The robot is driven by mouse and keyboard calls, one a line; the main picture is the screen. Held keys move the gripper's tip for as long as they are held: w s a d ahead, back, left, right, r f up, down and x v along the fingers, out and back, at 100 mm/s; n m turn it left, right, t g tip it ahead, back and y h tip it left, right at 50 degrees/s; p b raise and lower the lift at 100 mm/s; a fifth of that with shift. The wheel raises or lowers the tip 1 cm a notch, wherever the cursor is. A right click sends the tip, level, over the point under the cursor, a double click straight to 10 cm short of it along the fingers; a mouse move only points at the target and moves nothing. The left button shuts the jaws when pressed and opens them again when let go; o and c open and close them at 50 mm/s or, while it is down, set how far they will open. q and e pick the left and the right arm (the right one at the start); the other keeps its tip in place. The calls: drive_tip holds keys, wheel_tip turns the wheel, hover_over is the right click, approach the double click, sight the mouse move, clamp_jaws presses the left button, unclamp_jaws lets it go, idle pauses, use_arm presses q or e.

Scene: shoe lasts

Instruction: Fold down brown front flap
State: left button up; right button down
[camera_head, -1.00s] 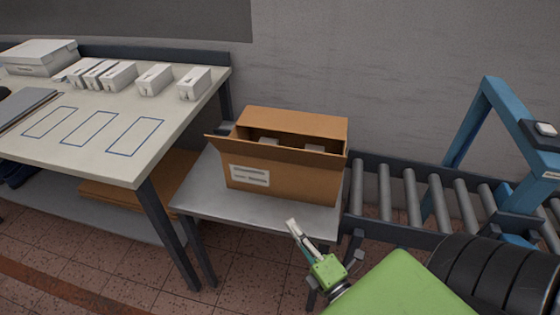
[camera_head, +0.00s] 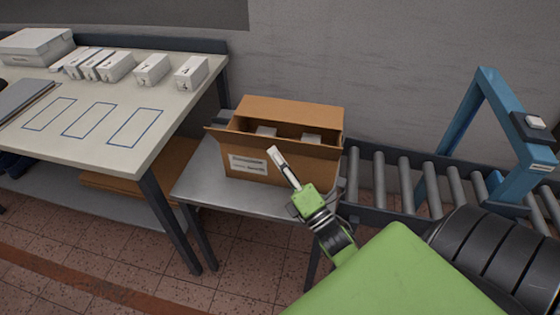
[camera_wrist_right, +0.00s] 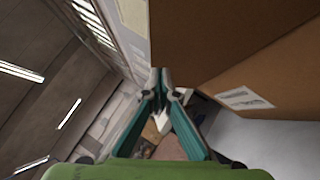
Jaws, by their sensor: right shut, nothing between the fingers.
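An open brown cardboard box (camera_head: 315,172) stands on a grey metal table. Its brown front flap (camera_head: 240,139) is raised and leans outward along the near top edge. The back flap (camera_head: 292,110) stands up behind the opening. White items (camera_head: 266,131) show inside. My right gripper (camera_head: 273,151) is shut and empty, its tips in front of the flap and front wall in the head view; I cannot tell whether they touch. In the right wrist view the teal fingers (camera_wrist_right: 160,80) meet beside large brown cardboard surfaces (camera_wrist_right: 215,35). My left gripper is out of view.
A worktable (camera_head: 60,150) with several small white boxes and blue outlines stands at the left. A roller conveyor (camera_head: 385,180) with a blue frame (camera_head: 474,110) is at the right. The metal table (camera_head: 212,180) has bare surface left of the box.

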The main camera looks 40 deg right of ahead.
drive_tip(key=shift+w+d+r, duration=0.35)
drive_tip(key=shift+d, duration=0.1)
